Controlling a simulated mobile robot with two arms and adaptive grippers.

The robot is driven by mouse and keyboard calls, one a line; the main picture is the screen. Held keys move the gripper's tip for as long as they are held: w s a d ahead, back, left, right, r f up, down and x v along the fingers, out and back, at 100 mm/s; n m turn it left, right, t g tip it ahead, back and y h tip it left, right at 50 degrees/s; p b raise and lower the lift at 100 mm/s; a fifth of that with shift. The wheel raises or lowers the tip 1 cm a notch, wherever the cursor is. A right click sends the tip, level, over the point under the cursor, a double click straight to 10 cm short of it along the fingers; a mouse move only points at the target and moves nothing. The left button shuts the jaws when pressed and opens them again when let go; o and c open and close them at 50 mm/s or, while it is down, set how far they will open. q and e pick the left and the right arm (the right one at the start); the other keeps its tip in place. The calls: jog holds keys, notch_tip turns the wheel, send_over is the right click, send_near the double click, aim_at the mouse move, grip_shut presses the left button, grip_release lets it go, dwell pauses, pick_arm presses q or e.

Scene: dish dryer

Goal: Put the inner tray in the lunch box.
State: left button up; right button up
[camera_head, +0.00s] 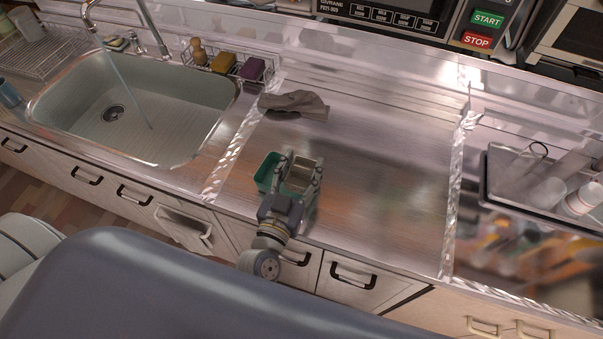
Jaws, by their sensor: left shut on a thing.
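The green lunch box (266,173) stands on the metal counter near its front edge. Its open left part shows. A small beige inner tray (304,171) is at the right part of the box. My left gripper (301,163) reaches in from the front, with one finger on each side of the tray, and is shut on it. The gripper body hides the front of the box and tray. I cannot tell whether the tray is seated in the box or held just above it. My right gripper is not in view.
A grey cloth (294,104) lies behind the box. A sink (130,108) with a running tap is at the left, with a sponge rack (225,66) behind it. A dark tray (540,183) with cups is at the right. The counter right of the box is clear.

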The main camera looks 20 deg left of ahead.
pick_arm(q)
jog(key=shift+f, duration=0.65)
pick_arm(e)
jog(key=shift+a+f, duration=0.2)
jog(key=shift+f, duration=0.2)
pick_arm(q)
jog(key=shift+f, duration=0.1)
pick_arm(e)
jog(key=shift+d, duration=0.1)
pick_arm(q)
jog(key=o, duration=0.9)
jog(key=shift+c, duration=0.2)
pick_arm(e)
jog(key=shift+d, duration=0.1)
